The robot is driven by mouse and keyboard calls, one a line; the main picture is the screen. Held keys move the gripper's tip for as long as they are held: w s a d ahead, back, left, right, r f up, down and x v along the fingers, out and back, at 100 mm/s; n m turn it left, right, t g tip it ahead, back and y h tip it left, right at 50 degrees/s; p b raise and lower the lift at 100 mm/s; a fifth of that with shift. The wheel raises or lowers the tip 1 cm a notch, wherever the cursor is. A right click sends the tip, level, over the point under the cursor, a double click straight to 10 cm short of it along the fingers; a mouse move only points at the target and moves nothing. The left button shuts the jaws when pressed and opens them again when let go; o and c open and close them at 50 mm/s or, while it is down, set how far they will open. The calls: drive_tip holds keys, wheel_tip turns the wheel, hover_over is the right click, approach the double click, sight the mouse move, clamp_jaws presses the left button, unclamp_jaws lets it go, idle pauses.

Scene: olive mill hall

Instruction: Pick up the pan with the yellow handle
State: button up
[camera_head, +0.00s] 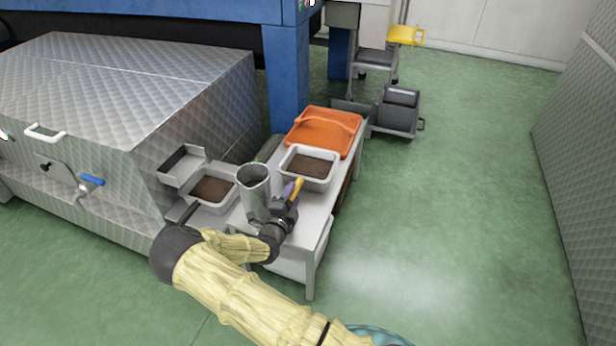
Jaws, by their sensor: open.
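A pale rectangular pan (284,168) with dark brown contents sits on the white bench (304,236). A yellow handle (297,187) shows at its near side, toward my gripper. My gripper (290,194) is open at this handle, just in front of the pan. A small purple part shows beside the yellow handle; I cannot tell what it belongs to. Whether the jaws straddle or touch the handle is too small to tell.
A metal cylinder (254,190) stands close left of my gripper. Another pan with brown contents (213,207) is further left, by the quilted metal machine (120,100). An orange lidded box (325,130) sits behind the pan. Green floor is clear to the right.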

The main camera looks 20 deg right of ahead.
idle(0.5)
clamp_jaws()
drive_tip(key=shift+r, duration=0.15)
wheel_tip(320, 180, up, 18)
drive_tip(key=p, duration=0.9)
drive_tip(key=shift+d, duration=0.15)
